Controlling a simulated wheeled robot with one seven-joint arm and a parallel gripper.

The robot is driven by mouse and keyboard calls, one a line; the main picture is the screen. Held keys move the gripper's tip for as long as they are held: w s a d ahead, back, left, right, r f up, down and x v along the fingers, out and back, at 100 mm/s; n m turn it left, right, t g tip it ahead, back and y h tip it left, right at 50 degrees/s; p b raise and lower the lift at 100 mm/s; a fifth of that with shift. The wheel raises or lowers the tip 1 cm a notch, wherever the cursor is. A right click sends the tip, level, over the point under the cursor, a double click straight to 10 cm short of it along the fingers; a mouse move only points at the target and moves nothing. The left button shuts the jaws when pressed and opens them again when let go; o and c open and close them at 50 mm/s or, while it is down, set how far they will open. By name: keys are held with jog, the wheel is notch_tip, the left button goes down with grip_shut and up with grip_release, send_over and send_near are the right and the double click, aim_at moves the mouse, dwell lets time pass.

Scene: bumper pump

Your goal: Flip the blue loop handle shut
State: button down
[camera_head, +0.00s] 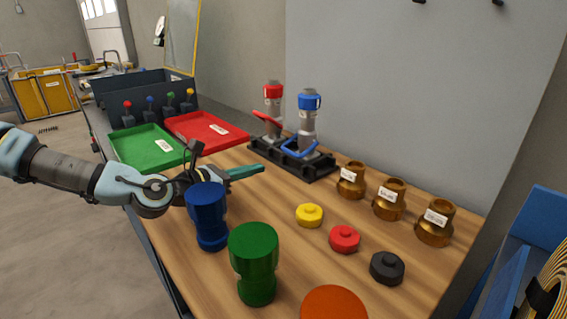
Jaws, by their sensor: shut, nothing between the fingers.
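The blue loop handle (301,152) sits low on the blue-capped pump (309,112), at its front. It reaches out to the left and right over the black base (290,160). Whether it is open or shut is hard to tell at this size. My gripper (258,169) has teal fingers and is shut and empty. It is over the table to the left of the black base, apart from the handle, with its fingers pointing right towards it.
A red-capped pump (273,98) with a red handle (266,119) stands beside the blue one. A blue cylinder (207,215) and a green cylinder (254,259) stand in front of my gripper. Brass fittings (389,197) and round caps (344,238) are at the right.

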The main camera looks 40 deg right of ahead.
jog(key=shift+d, duration=0.15)
jog(key=d, duration=0.3)
jog(key=d+f+p, duration=0.1)
jog(key=d, duration=0.2)
jog(key=d+p, duration=0.1)
jog(key=d, duration=0.2)
jog(key=shift+s+d+f, duration=0.2)
jog(key=shift+s+d, duration=0.1)
jog(key=shift+r+p, duration=0.1)
jog(key=shift+p, duration=0.2)
